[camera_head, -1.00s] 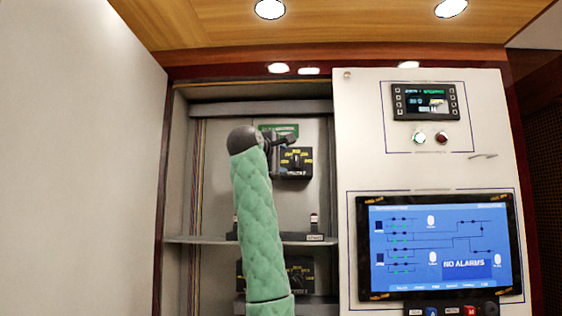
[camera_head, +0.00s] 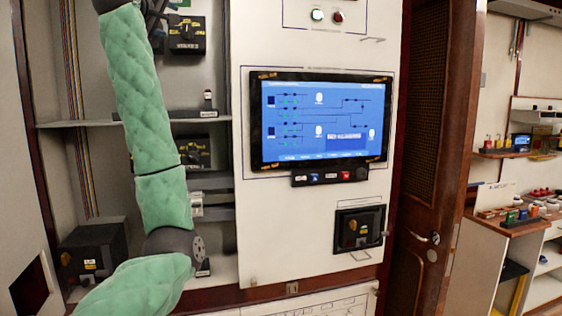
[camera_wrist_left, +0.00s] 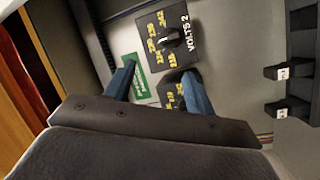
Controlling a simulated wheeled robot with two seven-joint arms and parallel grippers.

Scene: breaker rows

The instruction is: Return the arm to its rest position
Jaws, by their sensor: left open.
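My left arm (camera_head: 145,85), in a green quilted sleeve, reaches up along the open cabinet bay in the head view. Its wrist end is at the top edge, beside a black rotary switch (camera_head: 187,35), and the fingers are not clear there. In the left wrist view my left gripper (camera_wrist_left: 158,82) shows two blue fingers, spread apart with nothing held between them. Beyond them are a black selector switch (camera_wrist_left: 168,38) marked "VOLTS 2" with yellow lettering, a green label (camera_wrist_left: 138,76) and a second black switch partly hidden by a finger. My right gripper is not in view.
A white panel with a blue display (camera_head: 320,120) stands right of the bay. Below it is a black breaker unit (camera_head: 359,229). A shelf edge (camera_head: 75,124) crosses the bay. A wooden door (camera_head: 428,150) and shelves with small items are further right.

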